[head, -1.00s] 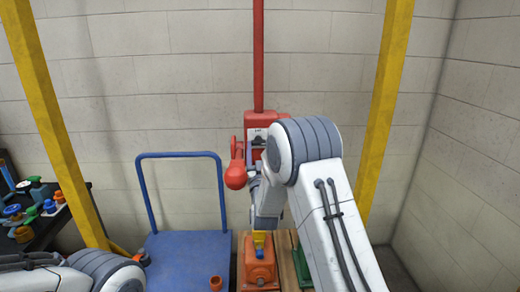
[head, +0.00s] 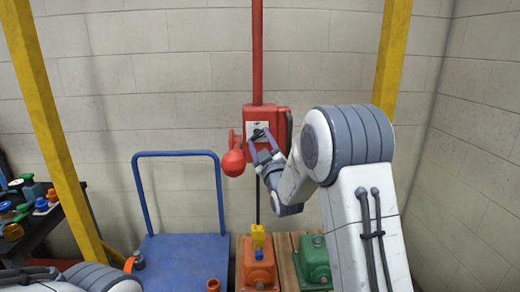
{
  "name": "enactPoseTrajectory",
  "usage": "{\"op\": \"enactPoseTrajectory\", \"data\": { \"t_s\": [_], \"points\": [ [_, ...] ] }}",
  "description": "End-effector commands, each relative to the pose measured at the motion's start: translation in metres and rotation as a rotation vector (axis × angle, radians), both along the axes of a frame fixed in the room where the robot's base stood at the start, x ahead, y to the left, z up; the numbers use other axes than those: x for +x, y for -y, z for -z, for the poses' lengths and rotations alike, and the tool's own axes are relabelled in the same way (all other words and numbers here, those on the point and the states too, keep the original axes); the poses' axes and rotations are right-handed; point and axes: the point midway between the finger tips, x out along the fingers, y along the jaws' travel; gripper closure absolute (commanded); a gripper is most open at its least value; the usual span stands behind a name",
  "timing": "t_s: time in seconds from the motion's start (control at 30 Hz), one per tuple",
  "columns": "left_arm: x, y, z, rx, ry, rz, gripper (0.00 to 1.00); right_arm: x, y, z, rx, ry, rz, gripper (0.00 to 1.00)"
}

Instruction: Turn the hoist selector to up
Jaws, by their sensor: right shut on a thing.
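The red hoist box (head: 280,114) hangs at the lower end of a red post. Its front has a white label plate (head: 250,128), with marks too small to read. The dark selector (head: 259,133) sits on this plate, and its exact angle is hard to tell. My right gripper (head: 262,144) reaches up from the lower right, its fingertips at the selector and shut on it; the fingers hide part of it. My left gripper is out of view; only part of my left arm shows at the bottom left.
A blue cart (head: 185,262) stands left. Yellow posts (head: 50,130) flank the area.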

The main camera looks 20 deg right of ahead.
Motion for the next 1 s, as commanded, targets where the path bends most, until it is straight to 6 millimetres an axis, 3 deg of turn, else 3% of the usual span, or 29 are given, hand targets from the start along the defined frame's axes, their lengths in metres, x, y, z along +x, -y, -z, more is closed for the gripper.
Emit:
{"op": "enactPoseTrajectory", "data": {
  "t_s": [0.5,1.0],
  "points": [
    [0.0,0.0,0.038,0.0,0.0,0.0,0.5,-0.001,0.003,-0.002,-0.473,-0.134,0.002,0.96],
    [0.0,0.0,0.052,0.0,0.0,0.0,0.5,-0.001,0.004,-0.006,-0.831,-0.241,0.0,0.96]
  ]
}}
